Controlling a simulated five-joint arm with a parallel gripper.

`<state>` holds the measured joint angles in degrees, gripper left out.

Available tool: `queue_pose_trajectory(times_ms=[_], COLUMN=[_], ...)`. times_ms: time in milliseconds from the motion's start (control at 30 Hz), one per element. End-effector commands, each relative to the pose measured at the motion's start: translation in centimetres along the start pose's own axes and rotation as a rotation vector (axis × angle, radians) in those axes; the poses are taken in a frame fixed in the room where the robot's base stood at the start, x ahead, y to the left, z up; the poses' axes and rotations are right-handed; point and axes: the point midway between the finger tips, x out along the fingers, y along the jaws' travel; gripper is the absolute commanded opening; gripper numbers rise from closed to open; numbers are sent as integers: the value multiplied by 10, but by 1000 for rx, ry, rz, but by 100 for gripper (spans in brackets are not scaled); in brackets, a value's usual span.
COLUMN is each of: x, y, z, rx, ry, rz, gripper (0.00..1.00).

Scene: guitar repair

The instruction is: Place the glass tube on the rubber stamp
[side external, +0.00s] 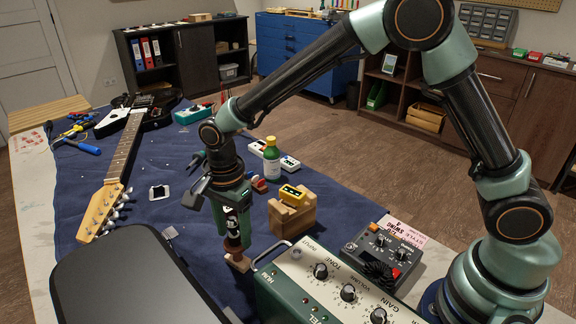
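My gripper (232,228) points down over the blue mat, its green fingers on either side of a dark, narrow piece with pale marks. This looks like the glass tube (231,222), though the fingers hide much of it. Directly below is what looks like the rubber stamp (238,262), with a pale wooden base on the mat and a reddish-brown upright part above it. The tube's lower end is at or just above that upright part. I cannot tell whether they touch or whether the tube goes around it.
A green amplifier (330,285) with a metal handle stands close at the right. A green bottle (271,160) stands behind. A guitar (125,150) and a dark case (130,280) lie left.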

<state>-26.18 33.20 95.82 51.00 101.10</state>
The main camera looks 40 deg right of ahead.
Motion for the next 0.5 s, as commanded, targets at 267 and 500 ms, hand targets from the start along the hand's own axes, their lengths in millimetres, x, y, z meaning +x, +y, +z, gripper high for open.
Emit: queue_pose_trajectory(times_ms=[267,500], x=[-5,-43], y=[0,-1], z=[0,0], rx=[0,0], ry=[0,-1], rz=[-2,-6], gripper=[62,62])
